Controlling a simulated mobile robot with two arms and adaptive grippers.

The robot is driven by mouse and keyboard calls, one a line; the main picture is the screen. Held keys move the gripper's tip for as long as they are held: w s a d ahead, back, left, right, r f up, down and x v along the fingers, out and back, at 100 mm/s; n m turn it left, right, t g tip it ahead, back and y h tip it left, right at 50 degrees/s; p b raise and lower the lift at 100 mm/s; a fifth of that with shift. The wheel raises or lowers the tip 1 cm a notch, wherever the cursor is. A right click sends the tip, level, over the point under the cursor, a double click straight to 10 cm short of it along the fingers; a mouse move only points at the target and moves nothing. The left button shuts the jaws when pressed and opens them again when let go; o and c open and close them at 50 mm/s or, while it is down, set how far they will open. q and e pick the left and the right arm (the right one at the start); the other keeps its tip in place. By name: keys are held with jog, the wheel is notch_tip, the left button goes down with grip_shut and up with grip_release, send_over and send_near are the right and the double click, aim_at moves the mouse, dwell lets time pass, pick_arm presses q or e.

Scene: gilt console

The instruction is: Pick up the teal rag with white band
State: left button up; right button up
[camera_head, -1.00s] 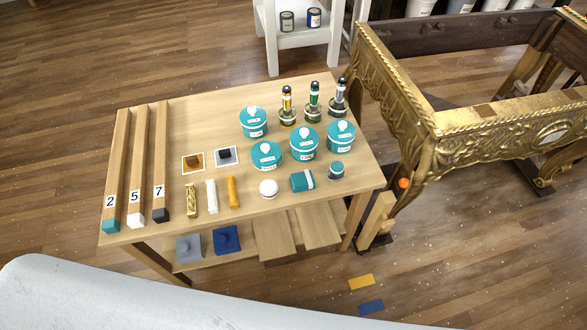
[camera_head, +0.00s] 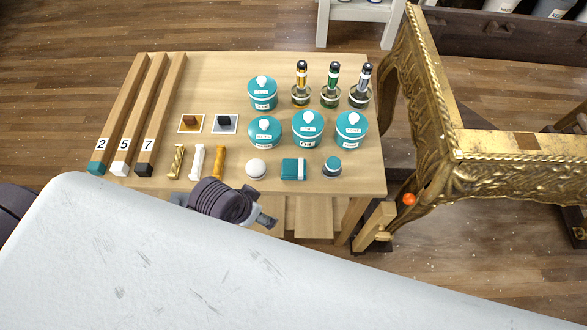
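The teal rag with a white band (camera_head: 290,169) lies folded near the front edge of the wooden table. It sits between a white round knob (camera_head: 256,169) and a small teal-lidded jar (camera_head: 332,167). A dark grey wrist with what looks like my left gripper (camera_head: 266,220) shows just off the table's front edge, to the lower left of the rag and apart from it. My white body partly hides this arm, and the fingers are too small to tell open from shut. My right gripper is not in view.
Several teal tubs (camera_head: 308,129) stand behind the rag on the table (camera_head: 215,85). Small gold, white and orange pieces (camera_head: 219,162) lie to its left, beyond the knob. A gilt carved frame (camera_head: 425,75) stands close to the table's right side.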

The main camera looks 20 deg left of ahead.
pick_arm(q)
jog(key=w+d+r+m+h, duration=0.2)
jog(key=w+d+r+m, duration=0.3)
jog(key=w, duration=0.1)
jog(key=m+g, duration=0.3)
jog(key=m, duration=0.3)
send_near(293, 167)
jog(key=shift+h, duration=0.5)
jog(key=x, duration=0.2)
jog(key=b+x, duration=0.1)
jog(key=x, duration=0.1)
jog(key=shift+s+a+f, duration=0.15)
jog(key=shift+s+a, duration=0.1)
jog(key=shift+s, duration=0.05)
jog(key=shift+w+a+x, duration=0.1)
jog(key=shift+w+x, duration=0.05)
jog(key=shift+x, duration=1.2)
jog(key=shift+w+a+x, duration=0.1)
jog(key=shift+w+x, duration=0.05)
jog(key=shift+x, duration=1.2)
jog(key=c, duration=1)
